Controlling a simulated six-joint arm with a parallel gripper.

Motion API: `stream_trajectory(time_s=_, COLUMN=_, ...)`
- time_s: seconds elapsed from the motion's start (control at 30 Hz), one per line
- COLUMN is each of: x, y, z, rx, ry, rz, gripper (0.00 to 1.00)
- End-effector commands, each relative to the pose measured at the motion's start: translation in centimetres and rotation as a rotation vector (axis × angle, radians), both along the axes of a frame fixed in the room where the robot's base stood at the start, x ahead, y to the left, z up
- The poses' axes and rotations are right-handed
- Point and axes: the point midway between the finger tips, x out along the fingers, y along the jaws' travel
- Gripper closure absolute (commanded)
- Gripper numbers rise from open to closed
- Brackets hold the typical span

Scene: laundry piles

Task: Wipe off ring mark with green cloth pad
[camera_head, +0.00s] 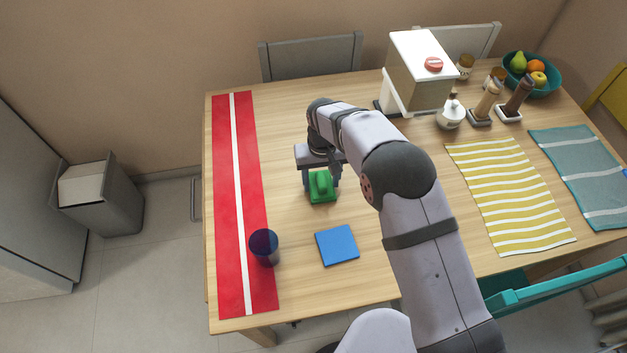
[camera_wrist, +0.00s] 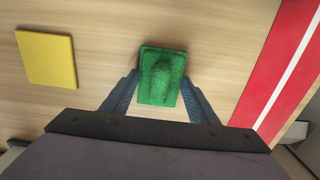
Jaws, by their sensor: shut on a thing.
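The green cloth pad (camera_head: 323,196) is a small rectangle with a raised green grip on top. It sits at the tabletop, right of the red runner; I cannot tell whether it touches the wood. My gripper (camera_head: 320,185) points down over it, with a finger on each side of the raised grip, shut on it. In the wrist view the pad (camera_wrist: 162,91) shows between and beyond the two fingers (camera_wrist: 160,80). No ring mark shows in either view; the pad or my arm may hide it.
A blue square (camera_head: 337,245) lies nearby. The wrist view shows a yellow square (camera_wrist: 46,59), hidden in the head view. A white dispenser (camera_head: 420,70) stands at the back; yellow striped cloth (camera_head: 510,195) lies right.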

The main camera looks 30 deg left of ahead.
Motion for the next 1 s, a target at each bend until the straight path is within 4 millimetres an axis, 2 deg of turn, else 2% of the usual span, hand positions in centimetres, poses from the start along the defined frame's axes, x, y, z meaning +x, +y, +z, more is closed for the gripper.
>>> stream_trajectory(time_s=0.5, x=3.4, y=-3.5, z=-0.1, rx=-0.002, ry=0.001, rz=-0.003, gripper=0.70)
stream_trajectory(time_s=1.0, x=0.0, y=-0.2, z=-0.1, rx=-0.002, ry=0.001, rz=0.002, gripper=0.70)
